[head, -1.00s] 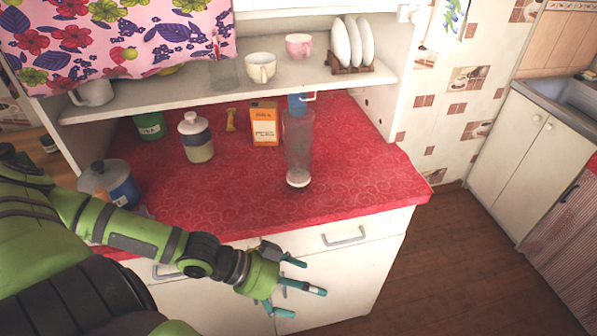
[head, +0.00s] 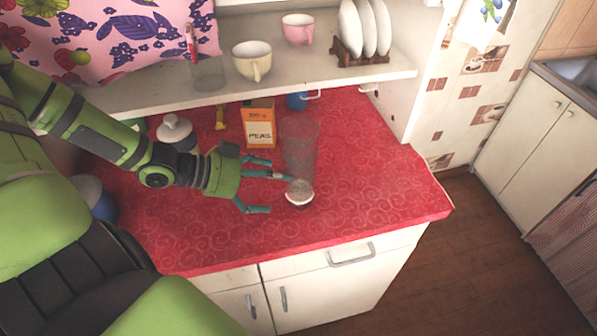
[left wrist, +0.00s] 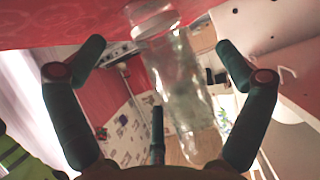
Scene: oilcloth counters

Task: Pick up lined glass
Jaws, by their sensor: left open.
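The lined glass (head: 301,150) is tall, clear and upright on the red counter, with a pale base near my fingers. My left gripper (head: 271,188) is open just left of the glass's lower part, its teal fingers pointing right toward it. Whether a fingertip touches the glass cannot be told. In the left wrist view the glass (left wrist: 185,98) shows between the spread fingers of the left gripper (left wrist: 157,50), which hold nothing. The counter shows at the top of that view. My right gripper is in neither view.
An orange peas box (head: 260,126) stands behind the gripper, left of the glass. A blue item (head: 297,101) is behind the glass. A lidded jar (head: 176,131) is by my forearm. The shelf (head: 330,77) overhangs the back. The red counter's front right (head: 360,215) is clear.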

